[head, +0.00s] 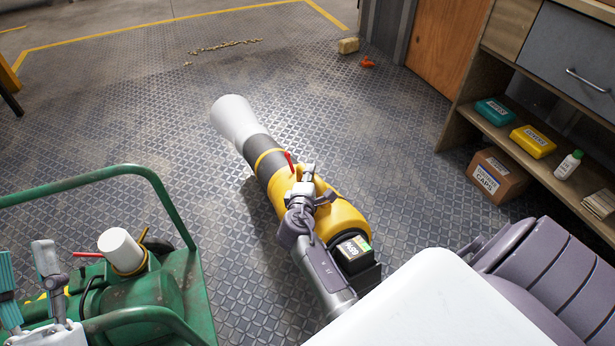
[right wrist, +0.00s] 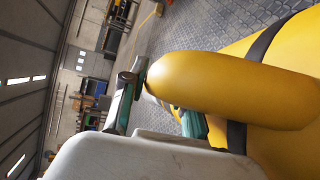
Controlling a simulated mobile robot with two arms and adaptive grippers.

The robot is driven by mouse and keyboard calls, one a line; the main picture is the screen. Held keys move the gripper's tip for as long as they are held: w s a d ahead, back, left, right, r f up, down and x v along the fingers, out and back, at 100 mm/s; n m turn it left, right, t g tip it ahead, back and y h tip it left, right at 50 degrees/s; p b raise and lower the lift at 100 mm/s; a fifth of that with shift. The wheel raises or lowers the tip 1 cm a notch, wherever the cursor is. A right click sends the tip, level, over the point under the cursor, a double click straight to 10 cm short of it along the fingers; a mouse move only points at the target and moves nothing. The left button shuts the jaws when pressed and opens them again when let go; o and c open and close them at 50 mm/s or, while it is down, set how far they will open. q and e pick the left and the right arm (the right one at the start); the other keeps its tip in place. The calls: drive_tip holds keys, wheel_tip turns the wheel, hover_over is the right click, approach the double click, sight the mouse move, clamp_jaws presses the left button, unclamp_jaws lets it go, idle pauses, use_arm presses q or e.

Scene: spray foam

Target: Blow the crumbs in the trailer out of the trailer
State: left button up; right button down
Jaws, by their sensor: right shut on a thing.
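A yellow blower (head: 335,205) with a dark band and a wide white nozzle (head: 236,118) is held over the floor, nozzle toward the upper left. My right gripper (head: 304,196) is shut on its handle. In the right wrist view the yellow handle (right wrist: 230,90) fills much of the picture, with the teal finger pads (right wrist: 193,125) against it. My left gripper (head: 27,280) is at the lower left, its fingers apart and empty. A line of pale crumbs (head: 225,46) lies on the floor at the back. I cannot make out a trailer for certain.
A green rail-framed cart (head: 165,290) with a white-capped fitting (head: 120,250) stands at the lower left. A wooden shelf (head: 465,125) at the right holds a teal case (head: 494,111), a yellow case (head: 533,141) and a bottle (head: 568,165). The middle floor is open.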

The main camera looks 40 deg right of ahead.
drive_tip(key=shift+s+d+r, duration=0.1)
drive_tip(key=shift+d+r, duration=0.25)
drive_tip(key=shift+d, duration=0.4)
use_arm(q)
drive_tip(key=shift+w+f+g+y+p, duration=0.25)
drive_tip(key=shift+w+f+g, duration=0.15)
drive_tip(key=shift+f+g, duration=0.4)
drive_tip(key=shift+w+f+g+y+p, duration=0.2)
drive_tip(key=shift+w+f+g, duration=0.25)
drive_tip(key=shift+f, duration=0.5)
drive_tip(key=shift+w+f+g+y+p, duration=0.25)
drive_tip(key=shift+w+f+g, duration=0.1)
drive_tip(key=shift+f+g, duration=0.45)
use_arm(e)
drive_tip(key=s+d+m+g+h, duration=0.1)
drive_tip(key=s+d, duration=0.1)
drive_tip(key=d, duration=0.9)
drive_tip(key=s+d+m+g, duration=0.1)
drive_tip(key=s+d, duration=0.2)
drive_tip(key=d, duration=0.9)
drive_tip(key=shift+s+d+h, duration=0.15)
drive_tip(key=shift+h, duration=0.25)
use_arm(q)
drive_tip(key=shift+a+f, duration=0.1)
